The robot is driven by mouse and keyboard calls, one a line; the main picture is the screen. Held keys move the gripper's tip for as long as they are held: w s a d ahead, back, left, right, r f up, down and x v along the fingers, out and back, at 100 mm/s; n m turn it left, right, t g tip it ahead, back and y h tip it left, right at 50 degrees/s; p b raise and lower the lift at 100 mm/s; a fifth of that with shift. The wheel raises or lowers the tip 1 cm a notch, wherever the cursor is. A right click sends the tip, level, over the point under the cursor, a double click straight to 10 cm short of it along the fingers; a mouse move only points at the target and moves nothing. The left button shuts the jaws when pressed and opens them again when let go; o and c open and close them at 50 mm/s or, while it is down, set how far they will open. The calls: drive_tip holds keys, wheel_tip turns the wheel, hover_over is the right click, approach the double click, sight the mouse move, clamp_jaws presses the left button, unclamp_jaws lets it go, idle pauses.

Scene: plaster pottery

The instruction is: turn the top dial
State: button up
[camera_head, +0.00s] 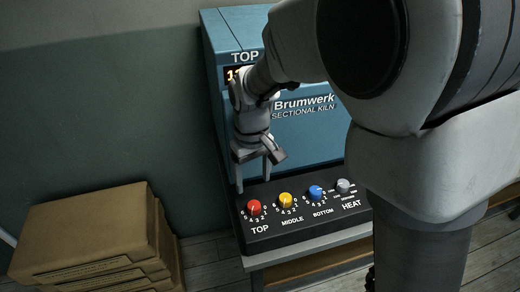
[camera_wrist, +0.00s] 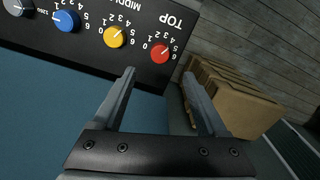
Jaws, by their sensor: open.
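The top dial is a red knob (camera_head: 254,207) above the word TOP on the black control panel (camera_head: 290,238). In the wrist view the red knob (camera_wrist: 160,53) lies beyond my fingertips, near the panel's edge. My gripper (camera_head: 252,180) is open and empty, just behind the panel, with one finger pointing down close behind the red knob. In the wrist view my gripper (camera_wrist: 160,82) has its two fingers spread, with the red knob ahead of the gap between them. They look apart from the knob, though the exact distance is hard to tell.
A yellow MIDDLE knob (camera_head: 285,200), a blue BOTTOM knob (camera_head: 316,192) and a grey HEAT knob (camera_head: 344,186) sit right of the red one. The blue kiln (camera_head: 310,140) stands behind the panel. Stacked cardboard boxes (camera_head: 85,230) stand on the left.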

sight(254, 205)
wheel_tip(254, 205, down, 10)
drive_tip(key=shift+r+b, duration=0.25)
drive_tip(key=shift+b, duration=0.2)
clamp_jaws()
